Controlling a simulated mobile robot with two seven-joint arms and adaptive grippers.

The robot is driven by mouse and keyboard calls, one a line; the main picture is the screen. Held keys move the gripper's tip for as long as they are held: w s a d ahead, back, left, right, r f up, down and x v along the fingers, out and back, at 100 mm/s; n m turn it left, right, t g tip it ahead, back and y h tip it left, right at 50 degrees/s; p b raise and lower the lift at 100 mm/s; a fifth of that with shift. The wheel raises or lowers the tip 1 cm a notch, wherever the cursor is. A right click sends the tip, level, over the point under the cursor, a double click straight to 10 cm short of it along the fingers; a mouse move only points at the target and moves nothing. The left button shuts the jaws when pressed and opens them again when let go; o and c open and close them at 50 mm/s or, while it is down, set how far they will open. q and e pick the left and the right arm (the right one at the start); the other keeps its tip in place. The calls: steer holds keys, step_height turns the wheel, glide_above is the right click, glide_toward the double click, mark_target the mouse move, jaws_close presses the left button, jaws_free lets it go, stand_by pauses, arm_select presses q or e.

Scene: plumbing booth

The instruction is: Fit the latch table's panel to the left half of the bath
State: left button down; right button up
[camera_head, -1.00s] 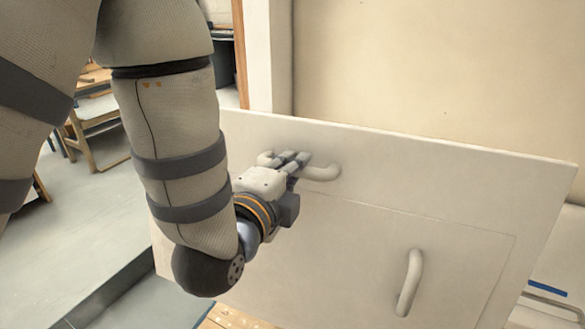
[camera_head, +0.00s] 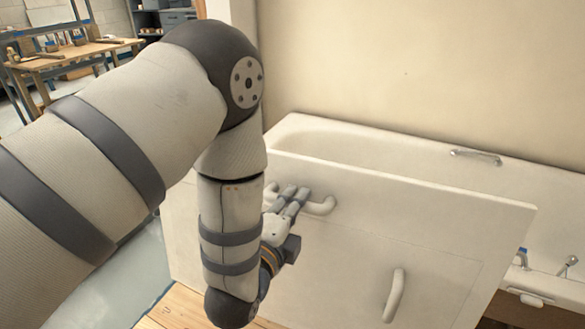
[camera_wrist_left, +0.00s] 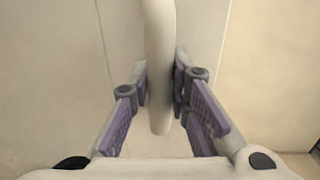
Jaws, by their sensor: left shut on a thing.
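The panel (camera_head: 345,245) is a large white board with a horizontal handle (camera_head: 322,207) near its top and a slanted handle (camera_head: 396,296) lower right. My left gripper (camera_head: 298,197) is shut on the top handle. The left wrist view shows this handle (camera_wrist_left: 159,75) between the purple-padded fingers (camera_wrist_left: 161,95). The panel stands upright and slightly tilted in front of the white bath (camera_head: 320,145), hiding most of the bath's front. Whether the panel touches the bath cannot be told. My right gripper is not in view.
A chrome grab rail (camera_head: 476,156) sits on the bath's far rim, and taps (camera_head: 570,262) are at the right. A wooden board floor (camera_head: 180,308) lies below the panel. A workbench (camera_head: 70,55) stands at the back left. A bare wall rises behind the bath.

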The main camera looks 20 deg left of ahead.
mark_target(289, 267)
arm_select(q)
steer(key=w+f+b, duration=0.1)
steer(key=f+b, duration=0.1)
steer(key=f, duration=0.5)
steer(key=w+a+f+b, duration=0.1)
steer(key=f+b, duration=0.2)
steer(key=f, duration=0.3)
steer(key=w+f+b, duration=0.1)
steer(key=f+b, duration=0.2)
steer(key=f, duration=0.4)
steer(key=shift+a+f, duration=0.2)
steer(key=shift+f, duration=0.1)
step_height(289, 267, down, 17)
steer(key=w+h+b, duration=0.1)
steer(key=b, duration=0.8)
steer(key=w+b, duration=0.8)
steer(key=w, duration=0.5)
steer(key=shift+w+d+f+m+t, duration=0.3)
steer(key=shift+w+d+f+m, duration=0.05)
steer(key=shift+m, duration=0.05)
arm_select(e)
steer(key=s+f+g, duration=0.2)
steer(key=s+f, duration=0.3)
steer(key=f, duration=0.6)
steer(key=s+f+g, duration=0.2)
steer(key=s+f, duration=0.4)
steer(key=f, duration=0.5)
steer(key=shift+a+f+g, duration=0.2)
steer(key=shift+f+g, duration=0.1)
